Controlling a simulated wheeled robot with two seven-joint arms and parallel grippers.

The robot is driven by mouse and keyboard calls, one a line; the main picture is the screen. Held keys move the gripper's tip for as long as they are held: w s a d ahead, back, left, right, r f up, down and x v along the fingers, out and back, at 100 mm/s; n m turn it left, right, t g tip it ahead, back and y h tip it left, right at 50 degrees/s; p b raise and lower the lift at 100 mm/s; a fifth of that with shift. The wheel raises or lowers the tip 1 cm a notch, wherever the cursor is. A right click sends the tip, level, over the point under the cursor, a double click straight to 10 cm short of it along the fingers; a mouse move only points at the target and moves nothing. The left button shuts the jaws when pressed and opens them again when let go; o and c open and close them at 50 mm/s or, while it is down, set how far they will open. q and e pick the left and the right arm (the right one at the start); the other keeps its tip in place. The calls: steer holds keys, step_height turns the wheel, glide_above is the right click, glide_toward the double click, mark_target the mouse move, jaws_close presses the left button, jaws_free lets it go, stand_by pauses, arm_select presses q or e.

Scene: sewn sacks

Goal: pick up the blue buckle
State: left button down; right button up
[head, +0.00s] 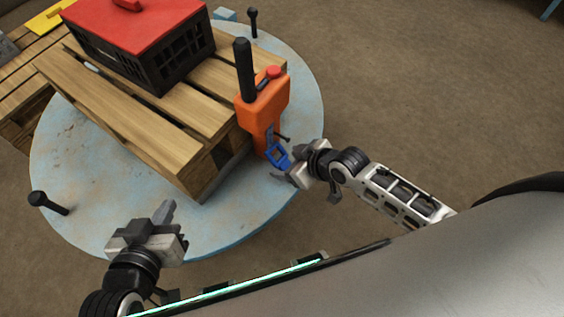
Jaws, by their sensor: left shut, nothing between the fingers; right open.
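The blue buckle (279,155) is a small blue frame at the lower end of the orange tool, near the right edge of the round table. My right gripper (281,168) is open right at the buckle, its fingers next to it; I cannot tell whether they touch it. The orange tool (264,104), with a black handle and a red knob, stands against the pallet's near right corner. My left gripper (168,212) is shut and empty over the table's near edge, well to the left of the buckle.
A wooden pallet (135,115) lies on the round pale blue table (75,150). A black crate with a red lid (138,35) sits on the pallet. Black pegs stand at the table's left (47,202) and back (253,22). Brown floor lies open at the right.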

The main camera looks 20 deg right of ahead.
mark_target(282, 160)
steer(key=shift+w+a+f, duration=0.25)
steer(key=shift+w+f, duration=0.15)
steer(key=shift+f, duration=0.1)
steer(key=b+x, duration=0.1)
steer(key=x, duration=0.2)
steer(key=shift+w+f+b, duration=0.25)
steer(key=shift+f+b, duration=0.05)
steer(key=shift+b, duration=0.1)
steer(key=shift+w+a+f, duration=0.15)
steer(key=shift+w+f, duration=0.1)
arm_select(q)
steer(key=shift+s+d+f, duration=0.1)
steer(key=shift+f, duration=0.15)
steer(key=shift+f, duration=0.15)
arm_select(e)
steer(key=c, duration=1.2)
arm_select(q)
steer(key=shift+s, duration=0.1)
arm_select(e)
steer(key=shift+r, duration=0.1)
